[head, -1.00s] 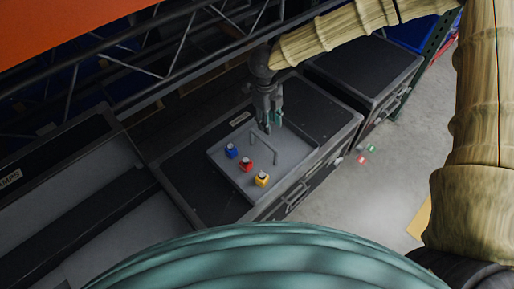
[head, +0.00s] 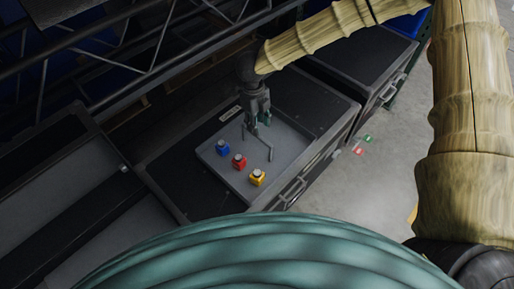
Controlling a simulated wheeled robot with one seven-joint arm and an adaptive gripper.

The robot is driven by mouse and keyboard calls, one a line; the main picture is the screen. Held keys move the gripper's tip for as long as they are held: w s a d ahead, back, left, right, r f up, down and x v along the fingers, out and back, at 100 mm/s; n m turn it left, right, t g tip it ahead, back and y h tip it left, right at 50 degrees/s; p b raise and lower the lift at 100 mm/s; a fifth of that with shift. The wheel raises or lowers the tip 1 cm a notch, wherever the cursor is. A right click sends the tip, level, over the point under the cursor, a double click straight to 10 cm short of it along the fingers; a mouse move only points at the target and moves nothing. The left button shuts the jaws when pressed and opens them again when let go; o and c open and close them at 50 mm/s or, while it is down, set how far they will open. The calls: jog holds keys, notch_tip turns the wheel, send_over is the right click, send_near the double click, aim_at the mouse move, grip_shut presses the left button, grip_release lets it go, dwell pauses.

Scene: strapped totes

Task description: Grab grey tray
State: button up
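The grey tray (head: 231,178) lies on top of a dark case in the middle of the head view. It has a thin upright grey handle (head: 271,148) on its far side. A blue block (head: 222,148), a red block (head: 239,162) and a yellow block (head: 257,178) stand on the tray in a slanting row. My gripper (head: 259,128) points down over the tray's far part, close to the handle. Its fingers overlap the handle in the picture, and I cannot tell whether they touch it or how far apart they are.
The dark case (head: 180,190) carries the tray. Another case (head: 365,55) stands behind it to the right, and a long open case (head: 75,215) lies to the left. Metal truss bars (head: 150,50) cross the upper left. Small red and green items (head: 360,151) lie on the bare floor at right.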

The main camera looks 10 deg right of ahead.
jog(key=shift+s+a+f+p, duration=0.15)
jog(key=shift+f+p, duration=0.2)
jog(key=shift+f, duration=1.25)
jog(key=shift+s+a+f+p, duration=0.15)
jog(key=shift+f+p, duration=0.2)
jog(key=shift+f, duration=1.2)
grip_shut()
jog(key=shift+r, duration=0.1)
